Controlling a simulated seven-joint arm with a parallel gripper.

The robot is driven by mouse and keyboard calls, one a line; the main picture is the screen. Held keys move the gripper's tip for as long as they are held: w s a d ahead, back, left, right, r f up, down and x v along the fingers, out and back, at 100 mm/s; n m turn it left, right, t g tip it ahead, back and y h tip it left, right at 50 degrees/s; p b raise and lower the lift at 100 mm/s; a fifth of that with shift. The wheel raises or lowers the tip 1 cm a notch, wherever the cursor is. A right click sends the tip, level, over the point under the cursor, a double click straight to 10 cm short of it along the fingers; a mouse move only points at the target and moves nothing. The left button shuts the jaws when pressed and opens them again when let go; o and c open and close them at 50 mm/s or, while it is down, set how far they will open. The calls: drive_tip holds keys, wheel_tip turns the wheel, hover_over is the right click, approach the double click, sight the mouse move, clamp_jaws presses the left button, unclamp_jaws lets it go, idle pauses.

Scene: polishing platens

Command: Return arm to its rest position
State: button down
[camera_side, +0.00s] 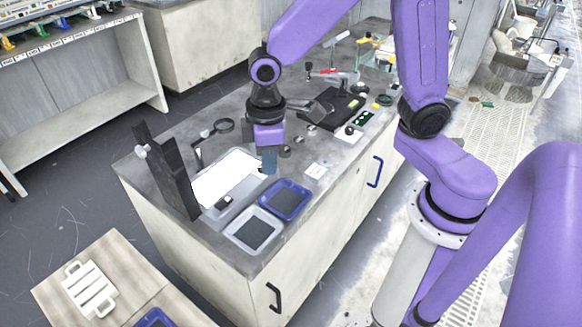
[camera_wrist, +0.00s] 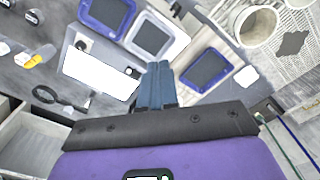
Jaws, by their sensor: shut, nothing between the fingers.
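My gripper (camera_side: 269,162) hangs from the purple arm over the bench, pointing down. It is shut and empty. In the wrist view its blue fingers (camera_wrist: 157,85) lie together. In the side view the fingers are by the right end of a bright white panel (camera_side: 226,180); I cannot tell their exact height above the bench. A blue-framed platen (camera_side: 284,200) with a dark pad lies in front of the gripper. A white-framed platen (camera_side: 253,230) lies beside it. The wrist view shows blue-framed platens (camera_wrist: 205,70) and a pale-framed one (camera_wrist: 150,38).
A dark upright stand (camera_side: 168,170) is at the left of the bench (camera_side: 130,172). A round magnifier (camera_side: 223,125) and a black case (camera_side: 332,107) are behind the gripper. A low wooden table (camera_side: 125,262) holds a white rack (camera_side: 90,289). Open air lies above the bench.

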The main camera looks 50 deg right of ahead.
drive_tip(key=s+d+r+n, duration=0.1)
drive_tip(key=s+d, duration=0.3)
drive_tip(key=s, duration=0.4)
drive_tip(key=s+d+r+n, duration=0.2)
drive_tip(key=s+d+r, duration=0.1)
drive_tip(key=s, duration=0.6)
drive_tip(key=shift+d+r, duration=0.35)
drive_tip(key=shift+d, duration=0.5)
drive_tip(key=w+a+r+n, duration=0.1)
drive_tip(key=w+a+n, duration=0.45)
drive_tip(key=w, duration=0.25)
drive_tip(key=w+a+r+n, duration=0.2)
drive_tip(key=w+a+n, duration=0.2)
drive_tip(key=w+n, duration=0.4)
drive_tip(key=w+a+f+n, duration=0.1)
drive_tip(key=w+n, duration=0.4)
drive_tip(key=w, duration=0.3)
drive_tip(key=w+f+n, duration=0.1)
drive_tip(key=w+n, duration=0.4)
drive_tip(key=w, duration=0.3)
drive_tip(key=shift+w+a+f, duration=0.3)
drive_tip(key=shift+a+f, duration=0.05)
drive_tip(key=shift+a, duration=0.05)
